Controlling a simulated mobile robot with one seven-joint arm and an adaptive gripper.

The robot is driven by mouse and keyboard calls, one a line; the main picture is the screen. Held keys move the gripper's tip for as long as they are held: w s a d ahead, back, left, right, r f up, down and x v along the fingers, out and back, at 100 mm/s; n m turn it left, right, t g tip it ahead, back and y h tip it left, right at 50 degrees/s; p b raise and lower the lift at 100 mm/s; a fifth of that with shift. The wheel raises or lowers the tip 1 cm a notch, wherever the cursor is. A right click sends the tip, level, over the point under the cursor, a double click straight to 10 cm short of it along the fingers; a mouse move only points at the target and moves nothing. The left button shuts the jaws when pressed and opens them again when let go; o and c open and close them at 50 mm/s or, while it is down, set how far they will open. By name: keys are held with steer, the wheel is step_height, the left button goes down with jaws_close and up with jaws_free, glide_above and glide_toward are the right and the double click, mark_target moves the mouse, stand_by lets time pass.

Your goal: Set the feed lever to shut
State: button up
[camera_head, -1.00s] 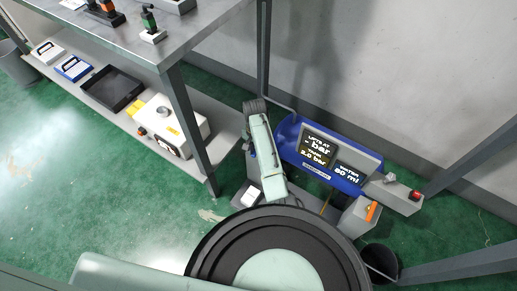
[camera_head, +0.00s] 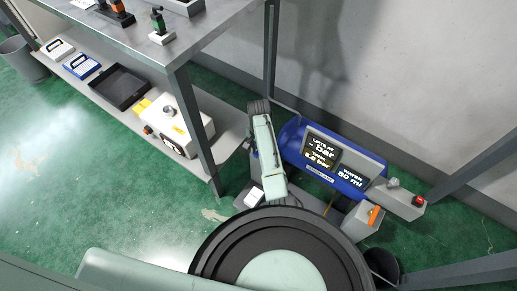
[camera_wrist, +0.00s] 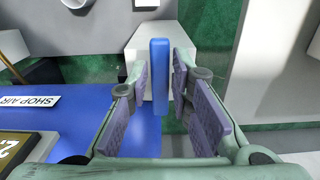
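A blue upright lever (camera_wrist: 160,75) stands in front of a pale box (camera_wrist: 148,38) in the wrist view. My gripper (camera_wrist: 160,68) is open, with one purple-padded finger on each side of the lever and a gap on both sides. The lever bears no readable label, so I cannot tell its marked positions. The blue machine (camera_wrist: 70,112) with a "SHOP AIR" label is beside it, and its display panel (camera_head: 340,160) shows in the head view. My arm covers the gripper's working area in the head view. An orange lever (camera_head: 374,216) sits on a grey box at the machine's right.
A red button (camera_head: 418,200) is on another grey box at the right. A metal table (camera_head: 200,30) and its lower shelf (camera_head: 225,135) stand at the left, with a white box (camera_head: 180,118) and a black tray (camera_head: 118,87). A dark bin (camera_head: 383,265) stands at lower right.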

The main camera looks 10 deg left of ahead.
steer(key=shift+o, duration=1.4)
steer(key=shift+a, duration=0.1)
step_height(320, 180, up, 12)
